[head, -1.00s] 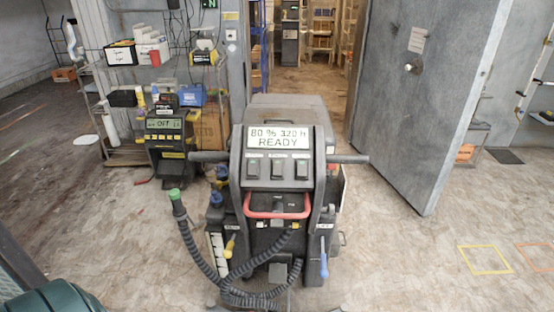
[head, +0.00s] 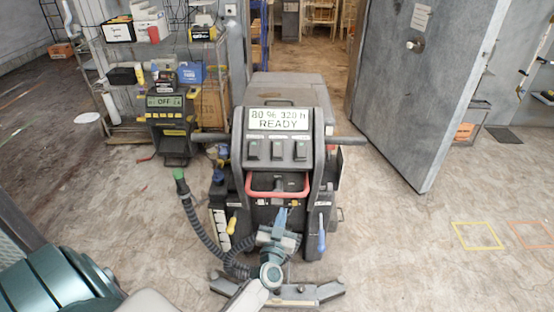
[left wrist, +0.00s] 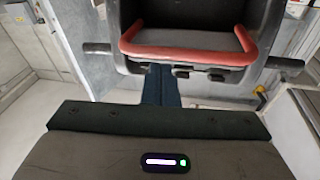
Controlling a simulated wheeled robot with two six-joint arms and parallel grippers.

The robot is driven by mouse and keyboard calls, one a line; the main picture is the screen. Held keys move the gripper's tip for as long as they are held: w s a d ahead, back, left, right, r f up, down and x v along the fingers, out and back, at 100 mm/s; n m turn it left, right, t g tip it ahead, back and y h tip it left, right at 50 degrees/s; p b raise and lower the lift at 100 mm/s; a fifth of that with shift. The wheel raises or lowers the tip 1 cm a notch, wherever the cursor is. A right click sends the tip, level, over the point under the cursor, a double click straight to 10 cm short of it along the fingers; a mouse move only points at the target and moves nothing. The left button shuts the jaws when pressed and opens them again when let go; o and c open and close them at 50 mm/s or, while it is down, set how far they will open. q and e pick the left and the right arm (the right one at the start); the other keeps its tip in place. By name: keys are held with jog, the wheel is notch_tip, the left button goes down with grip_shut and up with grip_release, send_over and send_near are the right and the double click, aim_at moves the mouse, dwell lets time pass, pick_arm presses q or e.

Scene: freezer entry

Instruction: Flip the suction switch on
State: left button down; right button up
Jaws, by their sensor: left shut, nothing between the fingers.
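The floor machine stands upright in the middle of the head view, its display (head: 279,119) reading "80 % 320 h READY". Below the display is a row of three dark switches: left (head: 253,150), middle (head: 277,150) and right (head: 300,150). Their labels are too small to read, so I cannot tell which is suction. A red handle (head: 251,190) sits below the switches; it also shows in the left wrist view (left wrist: 185,54). My left gripper (head: 283,213) is shut and empty, in front of the machine, below the red handle and switches. My right gripper is not in view.
A black hose with a green end (head: 179,176) hangs at the machine's left side. A black charger box (head: 172,125) showing "OFF" stands by a loaded shelf. A grey door (head: 425,100) stands open at right. The floor at right is clear, with a yellow marked square (head: 477,236).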

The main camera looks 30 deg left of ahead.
aim_at(277, 159)
pick_arm(q)
notch_tip(277, 159, up, 13)
jog(key=a+n+y, duration=0.2)
jog(key=n+y, duration=0.1)
jog(key=y, duration=0.1)
jog(key=shift+n, duration=0.3)
jog(key=shift+s+a, duration=0.1)
jog(key=w+a, duration=0.2)
jog(key=w, duration=0.1)
jog(key=w+a+p, duration=0.1)
jog(key=w+a, duration=0.1)
jog(key=w, duration=0.1)
jog(key=w+a+p, duration=0.1)
jog(key=w, duration=0.2)
jog(key=shift+w+a+r, duration=0.15)
jog(key=shift+w+a, duration=0.1)
jog(key=shift+a, duration=0.15)
jog(key=shift+w+a+f, duration=0.15)
jog(key=shift+w+f, duration=0.1)
jog(key=shift+f, duration=0.15)
